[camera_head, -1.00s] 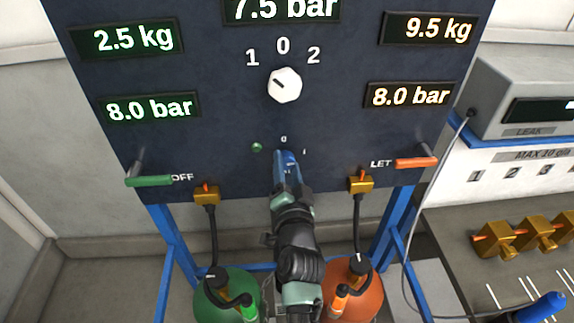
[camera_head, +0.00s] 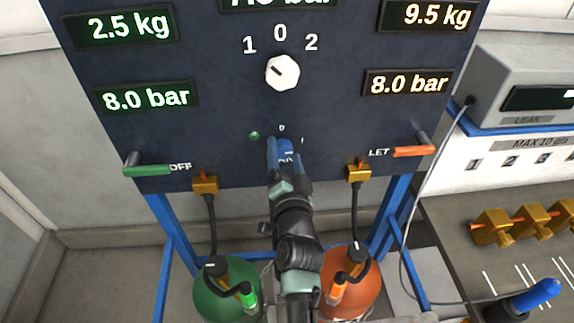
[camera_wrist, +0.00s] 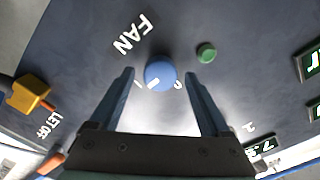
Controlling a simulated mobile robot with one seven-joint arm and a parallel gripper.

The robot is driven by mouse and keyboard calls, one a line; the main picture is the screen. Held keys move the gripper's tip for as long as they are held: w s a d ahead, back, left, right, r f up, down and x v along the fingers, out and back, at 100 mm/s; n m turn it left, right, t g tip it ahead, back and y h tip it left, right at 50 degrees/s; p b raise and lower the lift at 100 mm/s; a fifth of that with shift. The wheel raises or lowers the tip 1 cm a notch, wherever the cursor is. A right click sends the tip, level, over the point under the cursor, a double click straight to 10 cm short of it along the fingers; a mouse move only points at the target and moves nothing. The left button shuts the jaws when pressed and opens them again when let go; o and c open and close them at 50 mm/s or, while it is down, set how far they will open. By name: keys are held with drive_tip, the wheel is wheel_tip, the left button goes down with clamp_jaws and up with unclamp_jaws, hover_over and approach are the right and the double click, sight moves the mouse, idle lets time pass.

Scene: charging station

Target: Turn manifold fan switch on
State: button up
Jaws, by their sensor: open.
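My gripper (camera_wrist: 159,76) is open, one finger on each side of the knob, with gaps visible between fingers and knob. In the camera_head view my gripper (camera_head: 280,150) is in front of the panel's lower middle and mostly covers the knob. Whether the fingertips reach past the knob's face is hard to tell.
A small green button (camera_wrist: 206,52) sits close beside the knob. A white dial (camera_head: 282,72) is above it on the panel. Green (camera_head: 150,170) and orange (camera_head: 414,151) lever handles stick out at the sides. Green (camera_head: 222,297) and orange (camera_head: 352,290) tanks stand below.

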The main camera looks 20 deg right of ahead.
drive_tip(key=p+v, duration=0.2)
drive_tip(key=v, duration=1.1)
drive_tip(key=shift+p, duration=0.35)
